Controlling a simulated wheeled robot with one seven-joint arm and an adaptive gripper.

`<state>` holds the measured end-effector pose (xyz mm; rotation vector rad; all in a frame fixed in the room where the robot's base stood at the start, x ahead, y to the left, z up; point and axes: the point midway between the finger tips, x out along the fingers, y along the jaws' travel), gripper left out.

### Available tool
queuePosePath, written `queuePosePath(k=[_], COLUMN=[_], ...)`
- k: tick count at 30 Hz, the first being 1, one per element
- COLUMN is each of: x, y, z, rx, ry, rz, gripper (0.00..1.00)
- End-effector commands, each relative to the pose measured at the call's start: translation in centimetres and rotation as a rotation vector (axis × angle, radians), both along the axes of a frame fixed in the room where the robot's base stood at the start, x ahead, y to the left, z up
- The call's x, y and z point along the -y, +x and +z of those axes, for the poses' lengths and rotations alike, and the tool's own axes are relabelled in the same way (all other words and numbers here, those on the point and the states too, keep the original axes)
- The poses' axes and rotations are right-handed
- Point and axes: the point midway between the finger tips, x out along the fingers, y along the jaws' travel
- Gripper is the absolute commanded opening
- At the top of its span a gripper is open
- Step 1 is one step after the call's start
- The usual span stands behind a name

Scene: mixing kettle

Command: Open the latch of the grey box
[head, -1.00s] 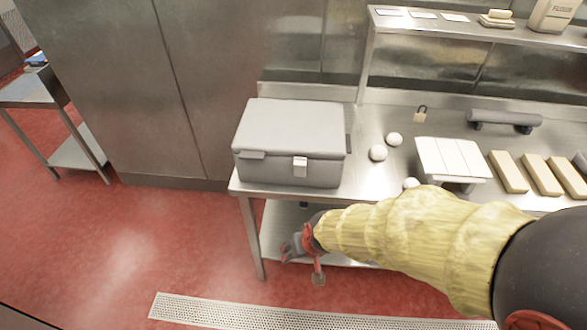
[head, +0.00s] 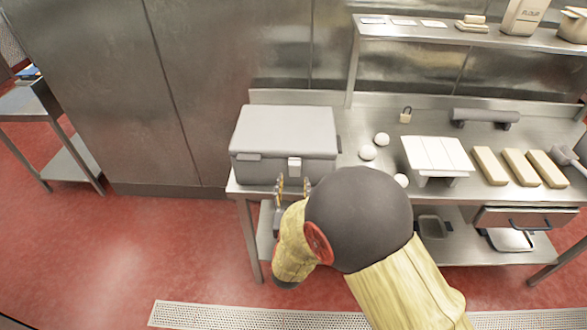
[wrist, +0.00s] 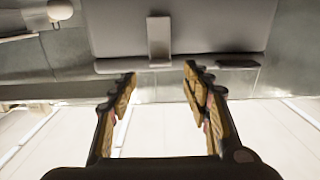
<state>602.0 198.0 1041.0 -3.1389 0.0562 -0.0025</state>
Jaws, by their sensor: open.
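The grey box (head: 280,140) stands closed on the left end of the steel table. Its light latch (head: 294,167) is on the front face, just under the lid edge. In the wrist view the latch (wrist: 159,38) shows as a pale tab on the box front (wrist: 200,30), and the picture appears turned over. My gripper (head: 293,184) is in front of the box, just below the latch in the head view. In the wrist view my gripper (wrist: 160,78) has its two fingers spread apart with nothing between them. The latch lies beyond the fingertips, roughly between them. I see no contact.
The steel table (head: 385,180) holds white balls (head: 367,152), a white slatted stand (head: 437,155), several tan blocks (head: 520,167), a padlock (head: 405,115) and a grey roller (head: 486,117). A shelf (head: 440,33) runs behind. Red floor lies clear at left.

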Motion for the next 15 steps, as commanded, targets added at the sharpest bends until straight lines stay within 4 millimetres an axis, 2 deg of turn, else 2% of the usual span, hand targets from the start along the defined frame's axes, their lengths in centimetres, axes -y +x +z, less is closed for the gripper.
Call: queuePosePath(k=[15], x=[0.2], y=[6.7], z=[-0.1], rx=[-0.002], ry=[-0.002], rz=[0.001], gripper=[0.48])
